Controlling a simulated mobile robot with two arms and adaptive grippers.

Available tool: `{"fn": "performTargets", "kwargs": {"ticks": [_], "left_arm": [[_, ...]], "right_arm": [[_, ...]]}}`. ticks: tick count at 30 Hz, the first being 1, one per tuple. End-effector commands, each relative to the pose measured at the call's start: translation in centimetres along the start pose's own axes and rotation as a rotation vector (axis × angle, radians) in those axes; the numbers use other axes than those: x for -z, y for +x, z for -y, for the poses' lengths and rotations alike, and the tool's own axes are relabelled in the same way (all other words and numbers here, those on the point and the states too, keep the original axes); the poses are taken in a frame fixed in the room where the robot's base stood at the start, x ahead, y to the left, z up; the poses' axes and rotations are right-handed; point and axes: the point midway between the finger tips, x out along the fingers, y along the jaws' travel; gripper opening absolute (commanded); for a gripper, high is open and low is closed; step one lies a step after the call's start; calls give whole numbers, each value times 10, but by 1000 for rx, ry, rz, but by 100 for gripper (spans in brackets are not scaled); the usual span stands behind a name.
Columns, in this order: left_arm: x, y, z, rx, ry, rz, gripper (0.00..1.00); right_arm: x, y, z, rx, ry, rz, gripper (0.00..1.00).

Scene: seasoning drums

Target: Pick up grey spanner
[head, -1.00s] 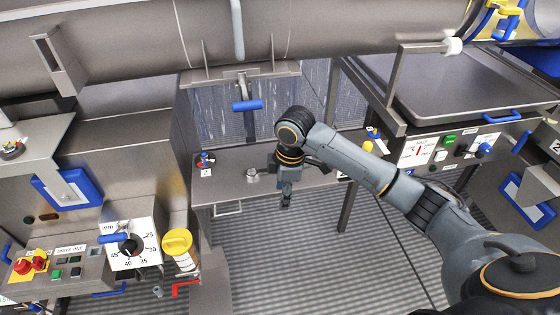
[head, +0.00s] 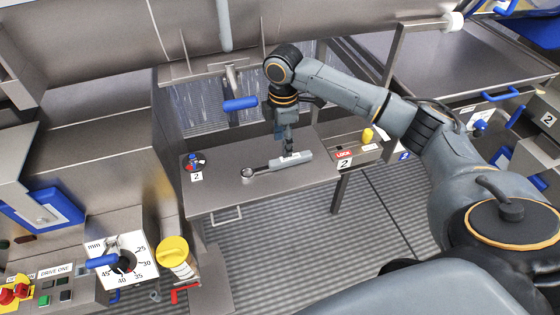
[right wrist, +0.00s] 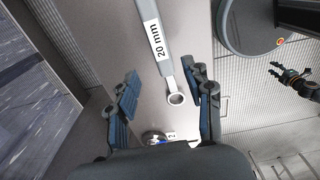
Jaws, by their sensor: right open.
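The grey spanner (head: 262,169) lies flat on the steel bench in the head view, its ring end to the left and its thick handle to the right. In the right wrist view, the spanner (right wrist: 164,60) has a white "20 mm" label, and its ring end points down the picture. My right gripper (head: 288,150) is above the handle, pointing down; in the wrist view its open fingers (right wrist: 164,95) are on either side of the spanner, with nothing held. Whether they touch the handle is unclear. A small dark gripper shape (right wrist: 292,80), probably my left, shows at the wrist view's right edge.
A blue handle (head: 240,104) hangs behind. A yellow-capped container (head: 173,252) stands at lower left.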

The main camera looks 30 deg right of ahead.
Motion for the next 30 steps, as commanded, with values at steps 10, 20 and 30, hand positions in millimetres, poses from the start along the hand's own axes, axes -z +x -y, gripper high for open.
{"fn": "performTargets", "kwargs": {"ticks": [10,20,30], "left_arm": [[22,-9,3,4,-2,-33,40],[18,-16,3,4,-5,-26,40],[14,-15,3,4,-5,-20,40]], "right_arm": [[-1,32,3,3,0,1,51],[-1,69,4,0,-1,1,51],[-1,69,4,-1,-1,1,22]]}}
